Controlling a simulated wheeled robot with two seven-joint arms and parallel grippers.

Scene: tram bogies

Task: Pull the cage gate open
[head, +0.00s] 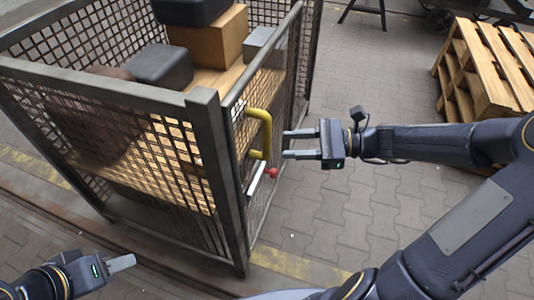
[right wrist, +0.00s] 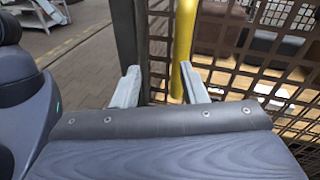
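The mesh cage gate (head: 268,95) is the cage's right side in the head view, and it looks closed against the corner post. Its yellow handle (head: 266,135) is a vertical bar bent in at both ends. A latch with a red knob (head: 271,173) sits just below it. My right gripper (head: 285,144) is open and empty, its fingertips pointing at the handle from a short distance. In the right wrist view the handle (right wrist: 182,45) lines up close to the right-hand finger. My left gripper (head: 122,263) is low at left, away from the cage; its finger gap is hidden.
The cage holds a cardboard box (head: 215,38) and dark cases (head: 160,66) on a wooden floor. A stack of wooden pallets (head: 485,65) stands at the upper right. The paving (head: 350,215) right of the gate is clear apart from my right arm.

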